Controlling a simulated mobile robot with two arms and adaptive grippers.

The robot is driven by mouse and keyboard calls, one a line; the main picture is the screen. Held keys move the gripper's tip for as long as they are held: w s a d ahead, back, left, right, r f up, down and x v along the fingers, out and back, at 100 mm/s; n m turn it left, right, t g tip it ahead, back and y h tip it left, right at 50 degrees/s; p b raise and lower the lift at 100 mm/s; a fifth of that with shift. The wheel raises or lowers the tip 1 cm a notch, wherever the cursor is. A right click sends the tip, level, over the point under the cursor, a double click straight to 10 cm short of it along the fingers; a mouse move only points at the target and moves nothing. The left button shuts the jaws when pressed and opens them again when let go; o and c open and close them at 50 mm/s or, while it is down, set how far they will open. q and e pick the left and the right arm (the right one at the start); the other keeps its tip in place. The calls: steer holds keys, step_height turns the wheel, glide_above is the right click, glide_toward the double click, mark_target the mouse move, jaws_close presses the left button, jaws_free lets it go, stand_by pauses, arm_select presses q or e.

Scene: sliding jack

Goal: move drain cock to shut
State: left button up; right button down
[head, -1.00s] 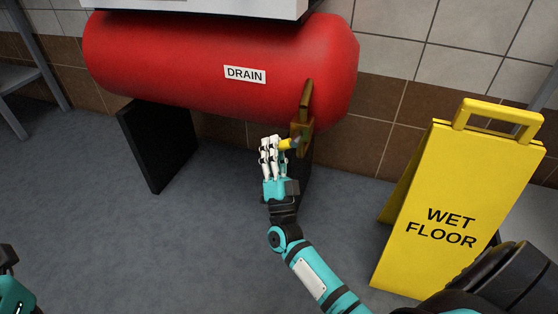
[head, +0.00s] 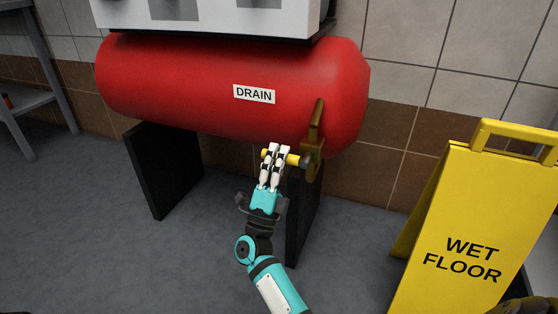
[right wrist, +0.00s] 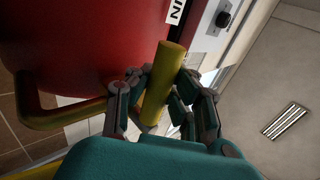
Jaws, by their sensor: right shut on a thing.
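The drain cock's yellow handle (head: 294,159) sticks out to the left of a brass fitting (head: 316,130) under the right end of the red tank. A white label (head: 254,94) on the tank reads DRAIN. My right gripper (head: 274,157) has its white fingers around the yellow handle and is shut on it. In the right wrist view the handle (right wrist: 164,85) stands between the fingers (right wrist: 155,95), with its end past the fingertips. My left gripper is not in view.
The red tank (head: 180,85) rests on dark supports (head: 165,172). A yellow WET FLOOR sign (head: 470,215) stands at the right. A grey metal stand (head: 45,80) is at the far left. The floor at the left is clear.

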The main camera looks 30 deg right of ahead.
steer(key=shift+s+a+f, duration=0.1)
steer(key=shift+f, duration=0.05)
steer(key=c, duration=1.1)
jaws_free()
steer(key=shift+c, duration=0.2)
steer(key=v, duration=0.7)
steer(key=shift+a, duration=0.15)
steer(key=shift+s, duration=0.1)
